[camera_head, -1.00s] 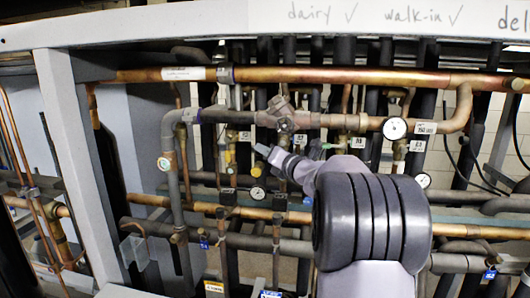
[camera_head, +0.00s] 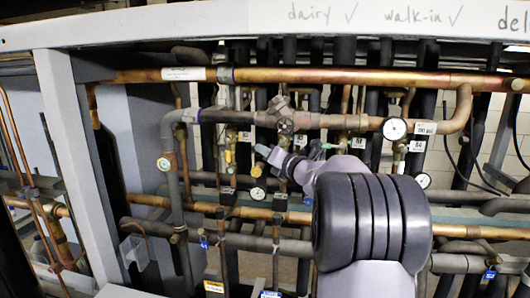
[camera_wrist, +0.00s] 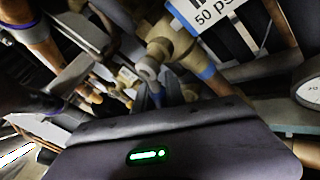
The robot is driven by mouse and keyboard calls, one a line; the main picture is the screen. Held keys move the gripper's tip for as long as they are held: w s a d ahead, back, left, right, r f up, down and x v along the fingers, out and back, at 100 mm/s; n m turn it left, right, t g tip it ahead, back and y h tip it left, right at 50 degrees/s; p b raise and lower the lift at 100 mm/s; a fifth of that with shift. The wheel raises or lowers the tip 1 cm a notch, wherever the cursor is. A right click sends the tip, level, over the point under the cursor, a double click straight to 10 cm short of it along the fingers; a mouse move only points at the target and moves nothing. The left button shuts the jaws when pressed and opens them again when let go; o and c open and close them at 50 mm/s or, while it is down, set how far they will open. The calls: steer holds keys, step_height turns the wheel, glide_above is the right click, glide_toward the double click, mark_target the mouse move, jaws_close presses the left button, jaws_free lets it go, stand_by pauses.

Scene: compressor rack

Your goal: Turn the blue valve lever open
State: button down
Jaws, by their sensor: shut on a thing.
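The blue valve lever (camera_wrist: 155,92) shows as a small blue piece in the wrist view, between the jaws of my gripper (camera_wrist: 165,98) and just below a brass valve body (camera_wrist: 168,42). My gripper is shut on it; the jaws and the shadow hide most of the lever, so its exact angle is hard to tell. In the head view my gripper (camera_head: 268,155) reaches in among the pipes left of my large dark wrist joint, in front of the vertical valve lines. The lever cannot be made out clearly there.
A copper pipe (camera_head: 330,76) runs across above my gripper, and a grey-to-copper pipe (camera_head: 350,122) with a gauge (camera_head: 395,128) lies below it. Another gauge (camera_head: 257,193) sits just under the gripper. A grey upright (camera_head: 80,160) stands at left. Room is tight.

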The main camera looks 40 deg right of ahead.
steer(key=n+g+p, duration=0.1)
steer(key=p, duration=0.1)
steer(key=s+f+n+g+p, duration=0.1)
steer(key=p, duration=0.1)
steer(key=d+n+g+p, duration=0.1)
steer(key=p, duration=0.1)
steer(key=shift+s+f+h, duration=0.15)
steer(key=shift+f+h, duration=0.15)
steer(key=shift+f, duration=0.1)
steer(key=c, duration=1.4)
jaws_free()
steer(key=shift+a, duration=0.1)
